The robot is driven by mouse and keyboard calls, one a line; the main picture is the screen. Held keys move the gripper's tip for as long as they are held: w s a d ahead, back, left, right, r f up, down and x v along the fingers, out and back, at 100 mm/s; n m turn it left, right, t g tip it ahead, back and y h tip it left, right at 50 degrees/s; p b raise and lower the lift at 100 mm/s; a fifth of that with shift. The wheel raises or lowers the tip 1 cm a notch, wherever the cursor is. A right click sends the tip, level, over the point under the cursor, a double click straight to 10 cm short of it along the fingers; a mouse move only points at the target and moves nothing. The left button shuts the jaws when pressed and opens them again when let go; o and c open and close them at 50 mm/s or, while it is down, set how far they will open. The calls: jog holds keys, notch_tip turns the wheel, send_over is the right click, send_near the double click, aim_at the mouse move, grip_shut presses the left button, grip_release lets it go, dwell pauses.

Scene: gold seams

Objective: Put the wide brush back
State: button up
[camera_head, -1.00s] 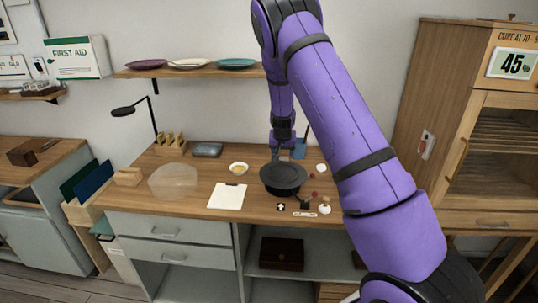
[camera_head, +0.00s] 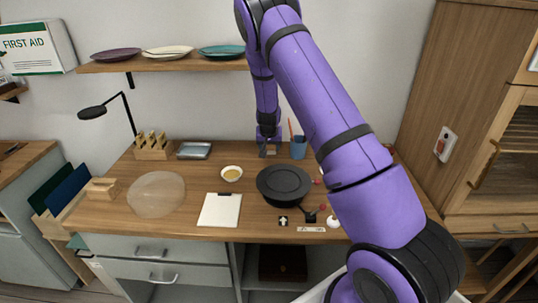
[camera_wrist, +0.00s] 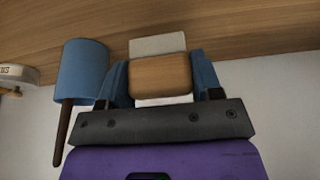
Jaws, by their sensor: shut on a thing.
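In the wrist view the wide brush (camera_wrist: 160,76) shows as a broad wooden handle between my blue fingertips, with a pale flat part beyond it. My gripper (camera_wrist: 159,80) is shut on it. In the head view my gripper (camera_head: 268,150) points down at the back of the bench, just left of the blue cup (camera_head: 298,149). The brush is too small to make out well there. The blue cup also shows in the wrist view (camera_wrist: 81,70), beside my gripper, with a thin dark handle standing in it. I cannot tell whether the brush touches the bench.
A black round turntable (camera_head: 284,184) stands in front of my gripper. A wooden slotted rack (camera_head: 152,148) and a grey tray (camera_head: 194,150) are at the back left. A shelf (camera_head: 165,66) hangs above.

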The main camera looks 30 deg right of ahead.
aim_at(269, 150)
jog(key=shift+f, duration=1.95)
jog(key=shift+f, duration=0.2)
jog(key=o, duration=0.8)
jog(key=shift+o, duration=0.2)
jog(key=shift+r, duration=0.1)
